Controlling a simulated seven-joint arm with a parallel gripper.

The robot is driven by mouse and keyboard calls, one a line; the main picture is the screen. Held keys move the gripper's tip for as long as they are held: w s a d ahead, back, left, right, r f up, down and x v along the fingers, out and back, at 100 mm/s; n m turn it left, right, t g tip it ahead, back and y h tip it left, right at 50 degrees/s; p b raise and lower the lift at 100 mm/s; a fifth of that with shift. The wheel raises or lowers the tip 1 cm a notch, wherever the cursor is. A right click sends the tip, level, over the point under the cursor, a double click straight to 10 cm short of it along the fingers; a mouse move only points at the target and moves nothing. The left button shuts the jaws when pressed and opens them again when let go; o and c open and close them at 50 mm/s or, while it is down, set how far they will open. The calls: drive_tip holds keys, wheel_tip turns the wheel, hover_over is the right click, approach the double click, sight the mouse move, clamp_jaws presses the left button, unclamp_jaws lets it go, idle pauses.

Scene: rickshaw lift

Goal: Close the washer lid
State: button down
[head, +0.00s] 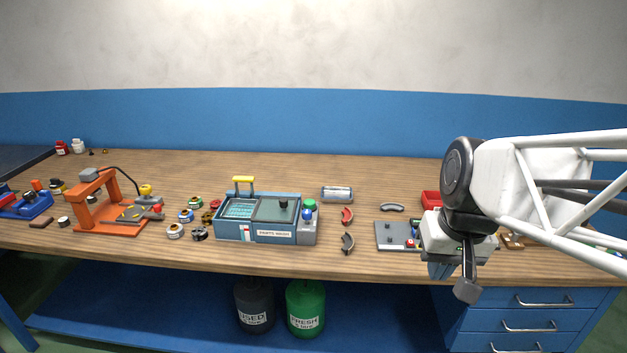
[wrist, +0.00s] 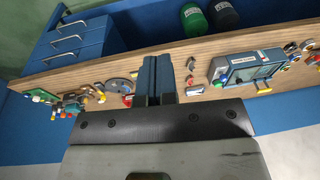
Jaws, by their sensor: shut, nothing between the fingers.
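The parts washer (head: 256,234) is a blue-grey tank near the middle of the bench front. Its flat grey lid (head: 268,213) with a dark knob (head: 283,203) lies over the right part of the basin. The left part of the basin is uncovered and shows a light blue basket (head: 239,209) with a yellow handle (head: 243,180). My gripper (head: 438,271) is well to the right of the washer, at the bench's front edge, apart from the lid. In the wrist view its blue fingers (wrist: 157,62) are together and empty, and the washer (wrist: 237,77) is to their right.
A green knob (head: 310,204) tops the washer's right end. Red and dark curved pieces (head: 347,216) lie right of it, then a grey plate (head: 392,236). Left stand small round tins (head: 186,215) and an orange press (head: 108,205).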

drive_tip(key=w+a+n+g+y, duration=0.15)
drive_tip(key=w+a, duration=0.25)
drive_tip(key=w, duration=0.9)
drive_tip(key=w+a+g+y, duration=0.1)
drive_tip(key=w+a+y, duration=0.3)
drive_tip(key=w, duration=0.9)
drive_tip(key=w+a+f, duration=0.3)
drive_tip(key=w+f, duration=0.1)
drive_tip(key=w, duration=0.4)
drive_tip(key=w+a+f+n+g+y, duration=0.1)
drive_tip(key=w+a+f, duration=0.3)
drive_tip(key=w, duration=0.4)
drive_tip(key=w+a+f+y, duration=0.1)
drive_tip(key=w+a+f, duration=0.2)
drive_tip(key=w+f, duration=0.2)
drive_tip(key=w, duration=0.3)
drive_tip(key=shift+w+a+g, duration=0.3)
drive_tip(key=shift+g, duration=0.05)
drive_tip(key=shift+a+y, duration=0.1)
drive_tip(key=shift+y, duration=0.15)
approach(286, 208)
drive_tip(key=f, duration=0.3)
drive_tip(key=shift+s+f, duration=0.15)
drive_tip(key=shift+s, duration=0.1)
drive_tip(key=shift+s+a, duration=0.15)
drive_tip(key=shift+a, duration=0.35)
drive_tip(key=shift+s+a, duration=0.15)
drive_tip(key=shift+a, duration=0.3)
drive_tip(key=shift+s+a, duration=0.25)
drive_tip(key=shift+a, duration=0.65)
